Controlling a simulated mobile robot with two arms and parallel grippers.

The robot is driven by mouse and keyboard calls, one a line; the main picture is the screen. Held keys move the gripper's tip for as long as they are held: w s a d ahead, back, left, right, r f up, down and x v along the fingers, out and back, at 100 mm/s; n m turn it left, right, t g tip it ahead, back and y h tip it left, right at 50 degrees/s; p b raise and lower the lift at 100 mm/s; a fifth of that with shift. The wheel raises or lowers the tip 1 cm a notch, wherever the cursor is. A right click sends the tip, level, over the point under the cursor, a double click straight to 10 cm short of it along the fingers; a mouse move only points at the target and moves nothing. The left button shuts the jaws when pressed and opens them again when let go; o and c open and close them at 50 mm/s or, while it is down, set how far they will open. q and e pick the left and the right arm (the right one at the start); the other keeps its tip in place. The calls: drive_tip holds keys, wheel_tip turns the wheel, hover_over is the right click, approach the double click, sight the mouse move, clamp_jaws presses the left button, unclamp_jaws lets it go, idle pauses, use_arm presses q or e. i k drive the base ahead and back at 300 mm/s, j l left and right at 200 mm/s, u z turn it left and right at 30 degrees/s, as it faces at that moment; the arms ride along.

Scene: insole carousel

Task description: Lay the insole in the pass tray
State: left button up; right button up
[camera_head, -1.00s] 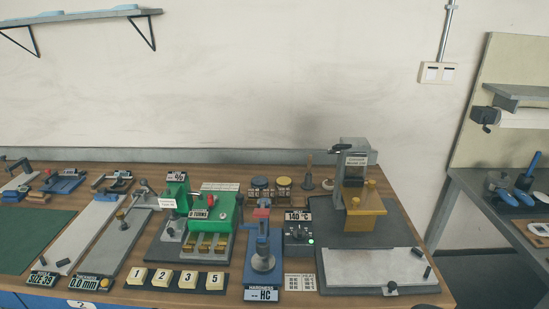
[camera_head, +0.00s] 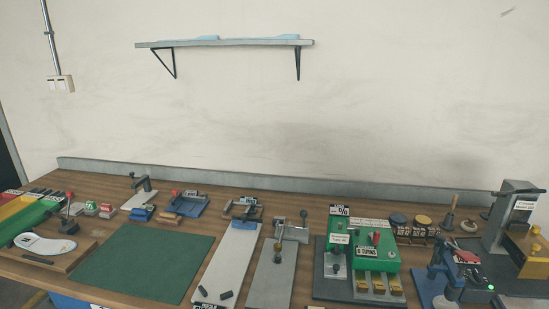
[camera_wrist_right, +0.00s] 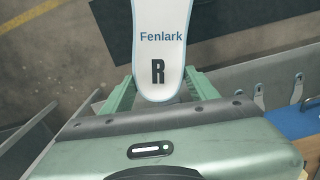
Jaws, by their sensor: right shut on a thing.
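In the right wrist view my right gripper (camera_wrist_right: 160,93) has its green fingers on either side of a white insole (camera_wrist_right: 159,40) with a pale blue edge. The insole is marked "Fenlark" and "R"; it is gripped near one end, and the other end runs out of the top of the picture. In the head view green, yellow and red trays (camera_head: 28,219) stand side by side at the far left edge of the bench, partly cut off. No label reading "pass" can be made out. My left gripper is in neither view.
A wooden board (camera_head: 82,250) with a white sole-shaped piece (camera_head: 45,244) lies in front of the coloured trays. A bare green mat (camera_head: 160,268) lies to its right. Fixtures and gauges fill the bench's right. The right wrist view shows floor and grey panels (camera_wrist_right: 262,75) beyond the insole.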

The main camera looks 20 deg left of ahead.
sight(21, 226)
drive_tip(key=j+z, duration=0.1)
drive_tip(key=j, duration=0.6)
drive_tip(key=k+j+z, duration=0.1)
drive_tip(key=j, duration=0.55)
drive_tip(key=k+j, duration=0.15)
drive_tip(key=j, duration=0.55)
drive_tip(key=k+j+z, duration=0.15)
drive_tip(key=j, duration=0.5)
drive_tip(key=k+j+z, duration=0.1)
drive_tip(key=j, duration=0.6)
drive_tip(key=k+j+z, duration=0.1)
drive_tip(key=j, duration=0.55)
drive_tip(key=k+j, duration=0.25)
drive_tip(key=j, duration=0.35)
drive_tip(key=k+j+z, duration=0.15)
drive_tip(key=j, duration=0.9)
drive_tip(key=k+j+z, duration=0.1)
drive_tip(key=j, duration=0.3)
drive_tip(key=k+j, duration=0.15)
drive_tip(key=j, duration=0.25)
drive_tip(key=j+z, duration=0.1)
drive_tip(key=j, duration=0.3)
drive_tip(key=k+j, duration=0.15)
drive_tip(key=j, duration=0.2)
drive_tip(key=k+j+z, duration=0.1)
drive_tip(key=j, duration=0.3)
drive_tip(key=k+j, duration=0.15)
drive_tip(key=j, duration=0.25)
drive_tip(key=z, duration=0.05)
